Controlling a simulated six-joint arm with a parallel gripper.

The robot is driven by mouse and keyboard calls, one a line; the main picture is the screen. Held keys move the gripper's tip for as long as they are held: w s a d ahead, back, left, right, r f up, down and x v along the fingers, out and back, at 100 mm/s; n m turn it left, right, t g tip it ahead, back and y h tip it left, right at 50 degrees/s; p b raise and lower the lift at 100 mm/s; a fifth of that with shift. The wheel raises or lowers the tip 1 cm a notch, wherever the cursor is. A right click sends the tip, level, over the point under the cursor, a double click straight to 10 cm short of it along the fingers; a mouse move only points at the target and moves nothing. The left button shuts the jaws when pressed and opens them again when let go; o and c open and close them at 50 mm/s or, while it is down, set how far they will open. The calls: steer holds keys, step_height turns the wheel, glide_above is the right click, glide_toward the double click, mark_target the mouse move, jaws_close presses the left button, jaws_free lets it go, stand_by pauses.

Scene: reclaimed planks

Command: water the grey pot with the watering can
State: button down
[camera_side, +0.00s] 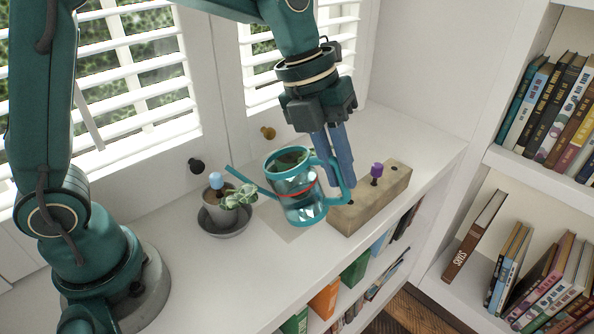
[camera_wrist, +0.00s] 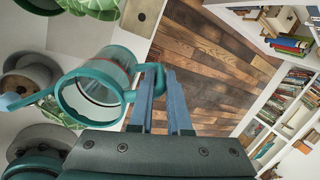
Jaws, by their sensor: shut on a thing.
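The watering can (camera_side: 299,205) is clear with a teal rim, handle and spout and a red band. My gripper (camera_side: 343,190) is shut on its handle, at the can's right side. The can looks held over the white shelf top, its spout reaching left towards the grey pot (camera_side: 212,197). That pot holds a pale green plant (camera_side: 240,196) and stands in a grey saucer (camera_side: 228,225). The spout tip is above and close to the leaves. In the wrist view my gripper (camera_wrist: 167,72) is beside the can (camera_wrist: 121,62). Whether water is flowing cannot be told.
A wooden block (camera_side: 394,190) with a purple knob (camera_side: 376,171) lies right of the can. Dark (camera_side: 195,165) and orange (camera_side: 268,132) knobs are behind, near the window. Bookshelves stand at right and below the front edge. Green leaves (camera_wrist: 92,7) show at the top of the wrist view.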

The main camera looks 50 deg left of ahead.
mark_target(349, 204)
steer(key=shift+s+a+r, duration=0.15)
steer(key=shift+a+r, duration=0.1)
steer(key=shift+r, duration=0.4)
steer(key=shift+s+a+r+h, duration=0.15)
steer(key=shift+a+r+h, duration=0.05)
steer(key=shift+r+h, duration=0.2)
steer(key=shift+s+a+r+t, duration=0.1)
steer(key=shift+a+r+t, duration=0.15)
steer(key=shift+r, duration=0.25)
stand_by(0.4)
steer(key=shift+g+y, duration=0.55)
steer(key=shift+y, duration=0.35)
steer(key=x, duration=0.4)
steer(key=d+x, duration=0.1)
steer(key=x, duration=0.1)
steer(key=shift+w+d+f, duration=0.1)
steer(key=shift+w+f, duration=0.1)
steer(key=shift+w, duration=0.1)
steer(key=shift+w+d+f+y, duration=0.1)
steer(key=shift+d+f+y, duration=0.1)
steer(key=shift+f, duration=0.5)
steer(key=shift+w+d+f+y, duration=0.1)
steer(key=shift+d+f, duration=0.1)
steer(key=shift+f, duration=0.5)
steer(key=shift+w+d+f+g+y, duration=0.35)
steer(key=shift+d+f+g+y, duration=0.2)
steer(key=shift+g+y, duration=0.2)
steer(key=shift+d, duration=0.1)
